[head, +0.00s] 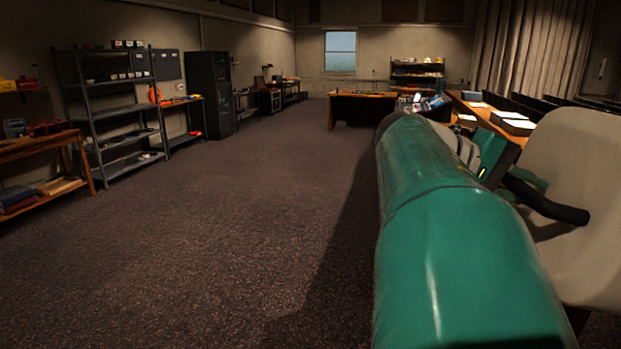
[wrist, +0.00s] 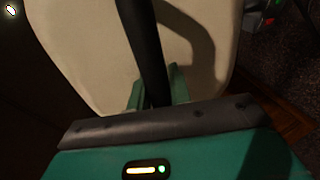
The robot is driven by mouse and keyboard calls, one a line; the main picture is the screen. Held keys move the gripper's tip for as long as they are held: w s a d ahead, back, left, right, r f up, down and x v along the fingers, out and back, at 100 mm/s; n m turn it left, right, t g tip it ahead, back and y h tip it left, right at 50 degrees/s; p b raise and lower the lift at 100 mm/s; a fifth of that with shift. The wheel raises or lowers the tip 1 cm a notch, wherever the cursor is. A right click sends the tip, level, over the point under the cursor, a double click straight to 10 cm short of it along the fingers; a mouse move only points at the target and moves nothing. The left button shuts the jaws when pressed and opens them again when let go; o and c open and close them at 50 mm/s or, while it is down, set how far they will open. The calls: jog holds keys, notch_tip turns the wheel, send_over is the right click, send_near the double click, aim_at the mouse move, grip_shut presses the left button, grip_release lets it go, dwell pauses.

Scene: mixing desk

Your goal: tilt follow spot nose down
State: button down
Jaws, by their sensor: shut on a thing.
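The follow spot shows as a large cream body (head: 578,165) at the right edge of the head view, cut off by the frame. A black bar handle (head: 555,208) sticks out in front of it. In the wrist view, the cream body (wrist: 85,45) fills the background and the black handle (wrist: 148,45) runs down between my fingers. My gripper (wrist: 157,88) is shut on the handle, with a green finger on each side. The spot's nose is not in view, and I cannot tell its tilt.
My green arm covers the lower right of the head view. Beyond it stands a wooden desk (head: 487,112) with papers (head: 514,122). A metal shelf (head: 113,110) and a wooden bench (head: 45,148) line the left. The carpeted floor (head: 225,240) between is clear.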

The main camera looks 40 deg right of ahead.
jog(key=shift+s+r, duration=0.15)
jog(key=shift+r, duration=0.35)
jog(key=c, duration=1.3)
grip_release()
jog(key=shift+f, duration=0.15)
jog(key=v, duration=1.4)
jog(key=shift+f, duration=0.2)
